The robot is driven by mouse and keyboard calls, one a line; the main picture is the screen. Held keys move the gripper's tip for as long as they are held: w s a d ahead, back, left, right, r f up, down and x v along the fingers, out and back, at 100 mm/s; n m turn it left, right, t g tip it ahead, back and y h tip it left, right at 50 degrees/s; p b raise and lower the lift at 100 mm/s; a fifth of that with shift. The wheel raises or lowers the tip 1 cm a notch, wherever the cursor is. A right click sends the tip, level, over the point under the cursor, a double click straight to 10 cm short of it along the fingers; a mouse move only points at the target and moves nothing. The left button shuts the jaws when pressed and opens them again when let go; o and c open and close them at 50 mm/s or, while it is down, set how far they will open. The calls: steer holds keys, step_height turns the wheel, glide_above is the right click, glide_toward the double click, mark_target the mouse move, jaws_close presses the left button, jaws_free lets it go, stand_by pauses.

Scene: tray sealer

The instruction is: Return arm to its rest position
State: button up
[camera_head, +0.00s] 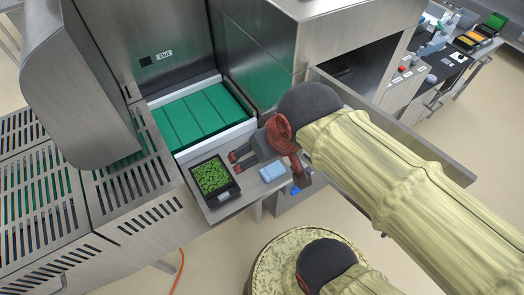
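My gripper (236,162) is at the end of my arm, which is covered in a yellowish sleeve and reaches in from the right. Its two reddish fingertips point left and stand apart, with nothing seen between them. A black tray (236,190) filled with green pieces sits on a steel ledge (231,207) just left of the fingertips. From this angle I cannot tell whether a fingertip touches the tray's edge.
A green conveyor belt (197,115) lies behind the ledge, below a steel panel marked "Out". A light blue item (271,172) lies on the ledge below my gripper. Slotted steel covers (130,185) stand at left. An orange cable (180,270) runs along the floor.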

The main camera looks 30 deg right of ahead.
steer(key=shift+s+a+r, duration=0.15)
steer(key=shift+s+r, duration=0.05)
steer(key=shift+s, duration=0.15)
steer(key=shift+o, duration=0.3)
step_height(320, 180, down, 8)
steer(key=b, duration=0.8)
steer(key=shift+r, duration=0.15)
steer(key=shift+r, duration=0.1)
